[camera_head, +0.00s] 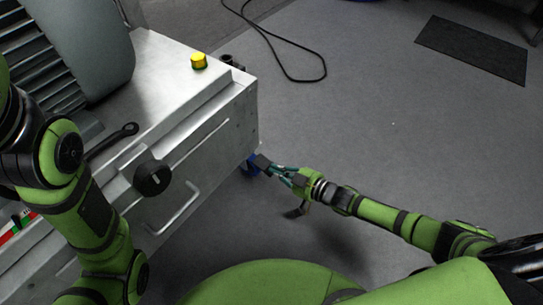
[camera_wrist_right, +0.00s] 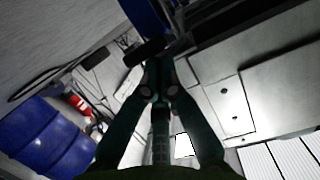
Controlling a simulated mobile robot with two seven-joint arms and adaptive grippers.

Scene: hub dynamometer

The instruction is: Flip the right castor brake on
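The castor (camera_head: 249,168) is a blue shape at the bottom of the metal cabinet's near right corner, largely hidden by the cabinet and my gripper. In the wrist view a blue part (camera_wrist_right: 151,14) shows beyond the fingertips. My right gripper (camera_head: 267,164) reaches in from the right, close against the castor. Its teal fingers come together in the wrist view (camera_wrist_right: 158,68). A dark block (camera_wrist_right: 146,51) sits at their tips; I cannot tell whether it is the brake lever or a finger pad. Contact is unclear. My left gripper is out of view.
The metal cabinet (camera_head: 212,130) fills the left, with a handle (camera_head: 180,207), a black knob (camera_head: 153,178) and a yellow button (camera_head: 199,61). A cable (camera_head: 322,70) and dark mat (camera_head: 473,48) lie on otherwise clear floor. Blue barrels (camera_wrist_right: 38,138) show in the wrist view.

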